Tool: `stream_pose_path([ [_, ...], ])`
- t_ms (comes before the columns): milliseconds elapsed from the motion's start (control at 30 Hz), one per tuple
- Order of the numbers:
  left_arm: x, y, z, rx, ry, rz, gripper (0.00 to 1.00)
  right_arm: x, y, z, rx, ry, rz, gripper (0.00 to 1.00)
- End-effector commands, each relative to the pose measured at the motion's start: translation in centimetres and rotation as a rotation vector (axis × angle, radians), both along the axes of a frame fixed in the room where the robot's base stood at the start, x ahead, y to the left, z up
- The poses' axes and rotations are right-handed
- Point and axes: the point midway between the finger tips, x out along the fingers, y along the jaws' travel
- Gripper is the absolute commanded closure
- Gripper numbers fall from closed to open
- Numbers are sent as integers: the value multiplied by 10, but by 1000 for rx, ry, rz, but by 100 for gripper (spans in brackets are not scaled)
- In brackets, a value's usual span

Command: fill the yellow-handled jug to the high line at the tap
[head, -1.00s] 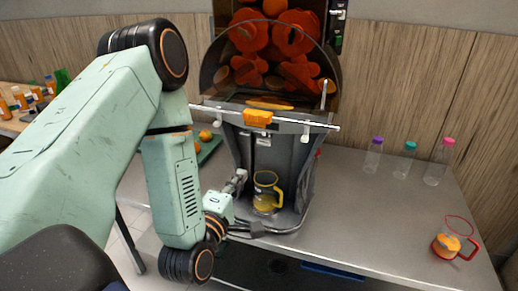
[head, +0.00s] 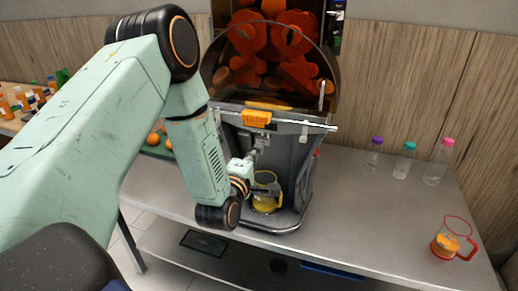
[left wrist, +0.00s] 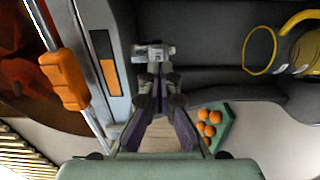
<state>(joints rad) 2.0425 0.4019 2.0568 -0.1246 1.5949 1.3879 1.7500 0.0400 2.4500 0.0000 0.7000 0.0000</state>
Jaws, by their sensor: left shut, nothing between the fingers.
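The yellow-handled jug (head: 265,203) stands upright in the bay at the base of the juicer (head: 297,160). Its lower part looks yellow; I cannot make out the lines or a clear level. Part of the jug also shows at the right edge in the left wrist view (left wrist: 304,48). My left gripper (head: 261,143) is shut and empty, above the jug at the juicer's front, close to the tap. In the left wrist view its fingertips (left wrist: 155,58) meet beside a small grey metal part (left wrist: 153,50), probably the tap. Contact is unclear. My right gripper is out of view.
A red-handled jug (head: 453,240) with orange contents stands at the right of the counter (head: 370,215). Three capped bottles (head: 404,162) stand at the back right. A green tray (left wrist: 222,128) of oranges lies left of the juicer. The counter right of the juicer is mostly clear.

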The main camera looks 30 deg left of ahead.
Motion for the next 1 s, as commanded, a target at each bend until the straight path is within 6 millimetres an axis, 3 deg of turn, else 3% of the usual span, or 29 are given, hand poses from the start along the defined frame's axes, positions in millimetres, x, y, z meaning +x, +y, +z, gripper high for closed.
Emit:
stream_pose_path([
  [233, 21, 5, 0, 1, 0, 1, 100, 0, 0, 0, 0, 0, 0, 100],
  [667, 23, 6, -1, 0, 1, 1, 100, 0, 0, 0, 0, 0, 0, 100],
  [1000, 32, 8, -12, 0, -2, 1, 100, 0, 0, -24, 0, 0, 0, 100],
])
